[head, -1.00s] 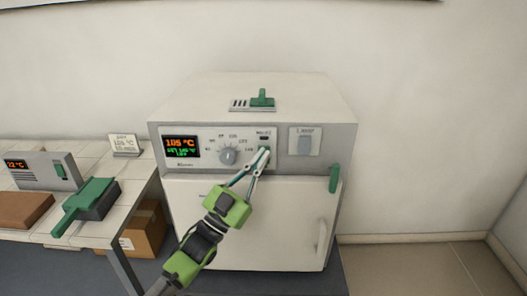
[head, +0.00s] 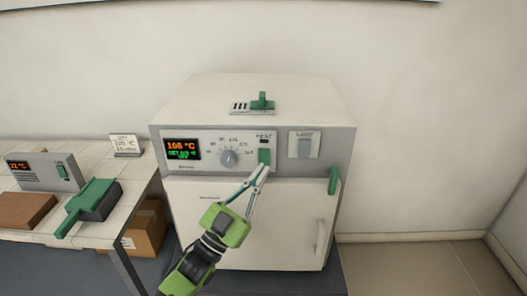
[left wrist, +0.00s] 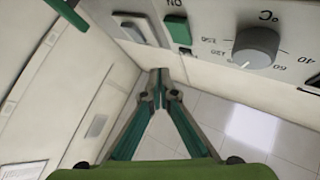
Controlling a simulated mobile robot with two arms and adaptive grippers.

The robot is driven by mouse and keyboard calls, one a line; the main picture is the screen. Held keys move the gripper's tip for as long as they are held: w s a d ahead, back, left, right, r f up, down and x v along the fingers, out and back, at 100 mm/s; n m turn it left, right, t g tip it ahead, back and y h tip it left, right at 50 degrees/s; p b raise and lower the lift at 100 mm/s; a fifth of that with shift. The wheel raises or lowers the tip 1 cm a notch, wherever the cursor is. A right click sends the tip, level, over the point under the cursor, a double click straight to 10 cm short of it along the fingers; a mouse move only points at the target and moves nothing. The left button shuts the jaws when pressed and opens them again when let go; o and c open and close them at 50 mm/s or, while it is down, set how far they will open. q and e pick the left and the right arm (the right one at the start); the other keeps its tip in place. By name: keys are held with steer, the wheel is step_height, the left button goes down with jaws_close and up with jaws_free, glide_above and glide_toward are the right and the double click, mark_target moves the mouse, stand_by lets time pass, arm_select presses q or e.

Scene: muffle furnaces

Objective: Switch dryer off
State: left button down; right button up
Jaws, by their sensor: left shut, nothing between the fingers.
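The dryer (head: 258,101) is a white cabinet with a control panel. Its display (head: 182,149) is lit, with an orange 105 °C over green text. A green rocker switch (head: 264,156) sits right of the grey dial (head: 228,158); in the left wrist view the switch (left wrist: 178,30) and dial (left wrist: 256,46) appear upside down. My left gripper (head: 264,169) is shut and empty, its tips just below the switch in the head view. In the left wrist view the fingertips (left wrist: 160,73) are apart from the switch in the picture. My right gripper is not in view.
A pale lamp switch (head: 305,147) is right of the panel. A green lever (head: 333,180) and door handle (head: 321,238) are at the door's right. A vent slider (head: 262,100) is on top. A table (head: 137,197) at left holds a smaller device (head: 42,171) and green-handled tool (head: 88,203).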

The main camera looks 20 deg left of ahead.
arm_select(q)
steer(key=shift+s+d+f, duration=0.1)
steer(key=shift+s+d, duration=0.15)
steer(key=shift+s, duration=0.65)
